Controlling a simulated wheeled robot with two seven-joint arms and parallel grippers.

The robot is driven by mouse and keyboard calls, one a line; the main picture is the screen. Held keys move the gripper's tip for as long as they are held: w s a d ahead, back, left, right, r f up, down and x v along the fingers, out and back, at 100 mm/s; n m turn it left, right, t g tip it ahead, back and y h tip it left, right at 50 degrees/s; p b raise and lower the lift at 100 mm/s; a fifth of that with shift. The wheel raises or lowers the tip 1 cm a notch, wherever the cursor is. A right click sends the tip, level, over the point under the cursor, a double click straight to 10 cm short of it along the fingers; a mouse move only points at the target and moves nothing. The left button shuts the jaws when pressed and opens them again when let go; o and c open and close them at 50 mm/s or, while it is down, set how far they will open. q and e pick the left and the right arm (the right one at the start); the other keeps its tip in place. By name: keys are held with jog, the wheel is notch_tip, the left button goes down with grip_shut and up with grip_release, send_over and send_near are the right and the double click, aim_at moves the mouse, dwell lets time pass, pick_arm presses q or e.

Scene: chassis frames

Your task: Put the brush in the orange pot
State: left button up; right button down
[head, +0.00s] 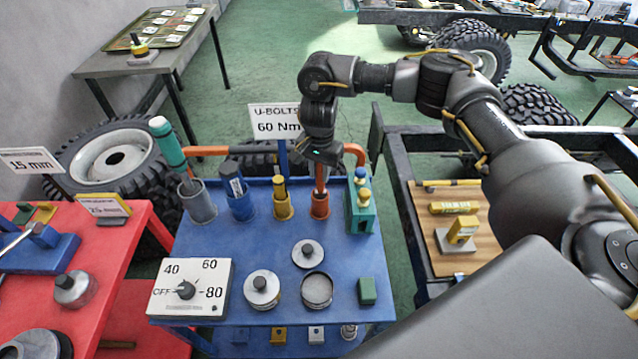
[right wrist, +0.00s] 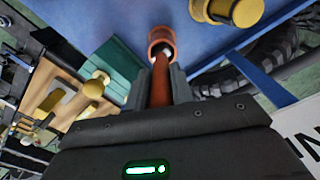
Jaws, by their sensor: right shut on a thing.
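The orange pot (head: 320,207) stands on the blue table's back edge, right of the yellow pot. My right gripper (head: 323,158) is above it, shut on the red-brown handle of the brush (head: 320,177). The brush points down, and its lower end is at or inside the pot's mouth; I cannot tell how deep. In the right wrist view the brush (right wrist: 160,82) runs from between the fingers (right wrist: 163,88) to the orange pot (right wrist: 160,36), with a pale part showing at the rim. My left gripper is not in view.
Grey (head: 198,204), blue (head: 241,206) and yellow (head: 283,207) pots holding tools stand in a row to the left. A sign (head: 278,122) stands behind. A dial box (head: 190,288) and round tins are in front.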

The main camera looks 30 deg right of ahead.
aim_at(319, 192)
jog(key=shift+w+d+f, duration=0.1)
jog(key=shift+d+f, duration=0.05)
jog(key=shift+f, duration=0.8)
notch_tip(319, 192, down, 3)
jog(key=shift+r, duration=0.2)
jog(key=shift+w+f, duration=0.1)
jog(key=shift+w, duration=0.05)
jog(key=shift+s, duration=0.2)
jog(key=c, duration=1.7)
grip_release()
jog(key=o, duration=0.5)
jog(key=shift+w, duration=0.1)
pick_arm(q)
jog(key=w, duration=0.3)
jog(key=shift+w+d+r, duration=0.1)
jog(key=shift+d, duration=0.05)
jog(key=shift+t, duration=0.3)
